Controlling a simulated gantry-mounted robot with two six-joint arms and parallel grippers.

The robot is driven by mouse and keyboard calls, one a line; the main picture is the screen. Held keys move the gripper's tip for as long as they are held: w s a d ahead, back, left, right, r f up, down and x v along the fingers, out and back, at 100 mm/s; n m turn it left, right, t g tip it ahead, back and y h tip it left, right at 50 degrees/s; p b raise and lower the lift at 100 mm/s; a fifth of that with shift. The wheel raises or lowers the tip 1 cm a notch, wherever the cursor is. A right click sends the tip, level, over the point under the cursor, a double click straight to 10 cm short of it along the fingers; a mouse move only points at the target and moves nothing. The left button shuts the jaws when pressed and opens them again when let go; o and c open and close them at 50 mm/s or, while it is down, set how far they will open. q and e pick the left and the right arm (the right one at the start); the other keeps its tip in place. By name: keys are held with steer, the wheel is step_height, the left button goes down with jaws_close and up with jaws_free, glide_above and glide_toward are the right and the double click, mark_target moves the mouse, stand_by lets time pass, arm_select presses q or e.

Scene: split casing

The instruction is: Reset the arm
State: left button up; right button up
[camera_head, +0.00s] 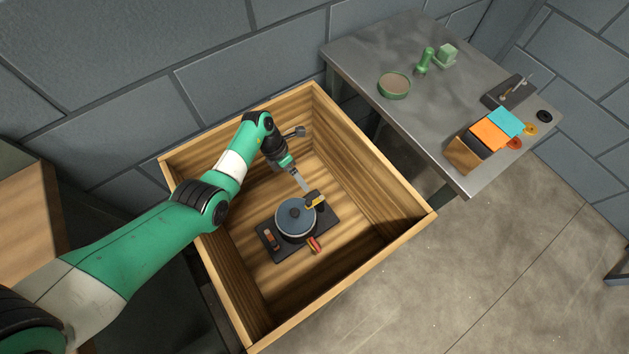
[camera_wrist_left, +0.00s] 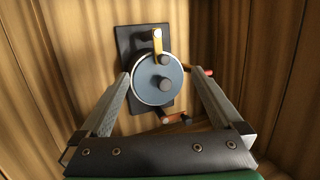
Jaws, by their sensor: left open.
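My left arm reaches in from the left over a wooden crate (camera_head: 405,222). My left gripper (camera_head: 304,187) is open and points down at a round blue-grey casing (camera_head: 292,222). The casing has a dark knob on top and sits on a dark base plate (camera_head: 268,250) on the crate floor. In the left wrist view the open fingers (camera_wrist_left: 160,76) show on either side of the casing (camera_wrist_left: 150,88). I cannot tell whether they touch it. A yellow-orange latch (camera_wrist_left: 157,42) lies at the casing's far edge. My right gripper is not in view.
The crate walls stand around the casing and gripper. A red latch (camera_head: 314,244) is on the plate. A grey metal table (camera_head: 440,105) at the upper right holds a round green-rimmed dish (camera_head: 394,85), green parts, a dark tray (camera_head: 509,91) and coloured pieces (camera_head: 488,134).

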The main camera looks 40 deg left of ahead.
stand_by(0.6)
arm_select(q)
steer(key=p+v, duration=0.9)
steer(key=v, duration=0.1)
